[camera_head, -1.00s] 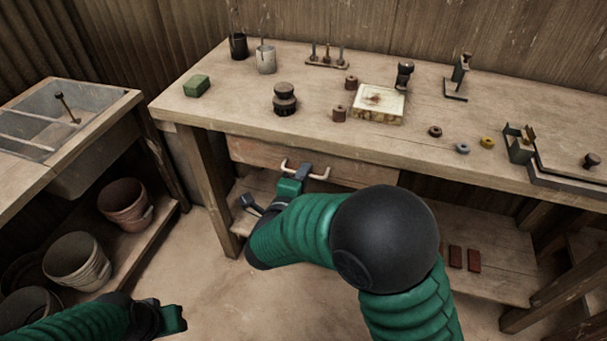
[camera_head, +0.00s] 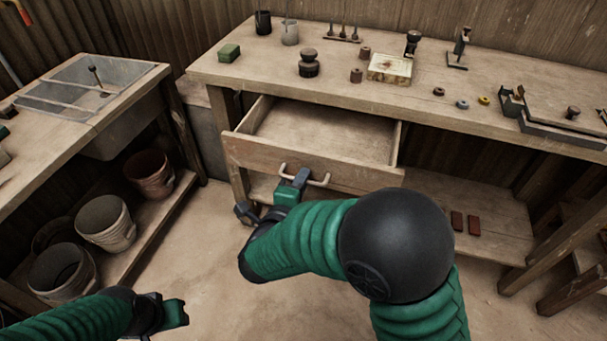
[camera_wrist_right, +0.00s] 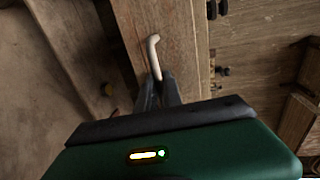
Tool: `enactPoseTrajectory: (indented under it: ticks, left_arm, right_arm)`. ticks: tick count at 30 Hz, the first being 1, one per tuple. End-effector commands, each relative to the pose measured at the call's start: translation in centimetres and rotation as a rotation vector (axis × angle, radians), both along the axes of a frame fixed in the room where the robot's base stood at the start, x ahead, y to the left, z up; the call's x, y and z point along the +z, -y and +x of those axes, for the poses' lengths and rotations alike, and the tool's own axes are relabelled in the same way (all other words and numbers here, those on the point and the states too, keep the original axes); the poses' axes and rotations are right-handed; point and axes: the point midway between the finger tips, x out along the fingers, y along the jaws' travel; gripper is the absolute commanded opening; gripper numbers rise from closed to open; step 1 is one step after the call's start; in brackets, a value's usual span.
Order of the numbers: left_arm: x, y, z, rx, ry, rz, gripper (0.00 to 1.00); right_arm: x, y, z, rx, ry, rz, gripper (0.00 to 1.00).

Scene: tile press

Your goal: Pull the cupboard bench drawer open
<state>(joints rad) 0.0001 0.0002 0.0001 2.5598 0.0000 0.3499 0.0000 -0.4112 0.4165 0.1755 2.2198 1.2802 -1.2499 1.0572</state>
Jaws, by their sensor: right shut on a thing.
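The bench drawer (camera_head: 310,165) is pulled well out from under the workbench, and its bare wooden inside shows empty. Its front carries a pale bar handle (camera_head: 319,182). My right gripper (camera_head: 300,178) is shut on the handle near its middle. In the right wrist view the handle (camera_wrist_right: 152,50) runs up from between the dark fingers (camera_wrist_right: 158,88), against the drawer's wooden front. My left gripper (camera_head: 172,313) hangs low at the lower left, over the floor and away from the drawer. Its finger gap does not show clearly.
The workbench top (camera_head: 250,83) holds a green block (camera_head: 229,53), a dark stacked weight (camera_head: 309,64), a tile press (camera_head: 510,103) and small parts. A sink bench (camera_head: 60,135) with several buckets (camera_head: 104,222) below stands at left. The floor before the drawer is clear.

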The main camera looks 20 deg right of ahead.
Motion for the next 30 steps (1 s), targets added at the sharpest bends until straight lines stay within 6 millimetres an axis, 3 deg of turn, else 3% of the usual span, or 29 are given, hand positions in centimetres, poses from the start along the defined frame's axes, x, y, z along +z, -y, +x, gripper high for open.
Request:
enactPoseTrajectory:
  ticks: [10, 11, 16, 30]
  left_arm:
    - [-0.05, 0.0, 0.0, 0.0, 0.0, 0.0, 0.36]
    - [-0.05, 0.0, 0.0, 0.0, 0.0, 0.0, 0.36]
    - [-0.04, 0.0, 0.0, 0.0, 0.0, 0.0, 0.36]
    - [0.07, 0.0, -0.01, 0.0, 0.0, 0.0, 0.36]
  right_arm:
    - [-0.54, -0.12, -0.55, -0.01, -0.014, -0.004, 0.0]
    - [-0.55, -0.11, -0.54, -0.01, -0.014, -0.004, 0.11]
    - [-0.4, -0.17, -0.48, -0.008, -0.01, -0.004, 0.32]
    - [-0.01, -0.3, -0.22, -0.005, -0.004, -0.004, 0.32]
